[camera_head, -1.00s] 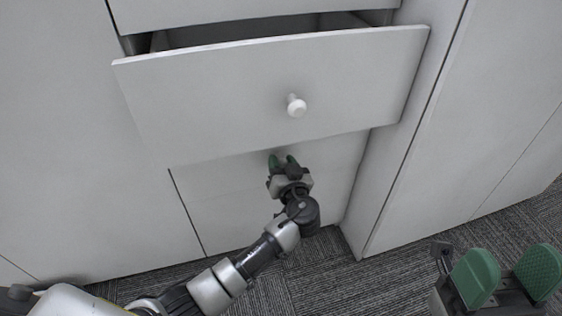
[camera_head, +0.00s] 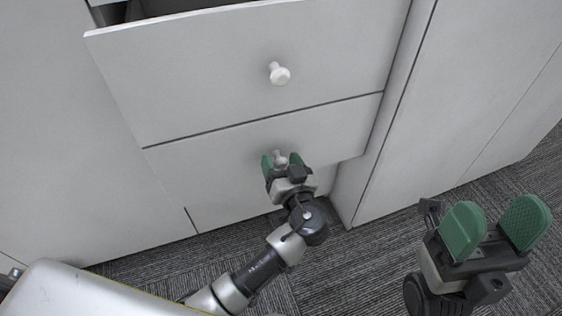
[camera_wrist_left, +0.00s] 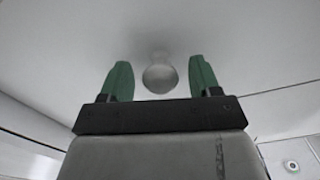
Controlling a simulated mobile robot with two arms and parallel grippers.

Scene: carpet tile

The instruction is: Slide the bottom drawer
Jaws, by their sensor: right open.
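The bottom drawer (camera_head: 225,160) is a plain light-grey front below the upper drawer. It stands pulled out, its front near the upper front with a narrow dark gap between. Its round knob (camera_head: 280,158) also shows in the left wrist view (camera_wrist_left: 160,78). My left gripper (camera_head: 281,161) is at this knob, fingers on either side. In the left wrist view my left gripper (camera_wrist_left: 161,80) is open, with gaps between the knob and both green fingers. My right gripper (camera_head: 493,230) is open and empty above the carpet at the right, away from the drawers.
The upper drawer (camera_head: 215,80) with its white knob (camera_head: 279,74) is also open, above my left gripper. Flat cabinet panels (camera_head: 470,90) stand on both sides. The grey carpet (camera_head: 350,262) in front is clear apart from my arms.

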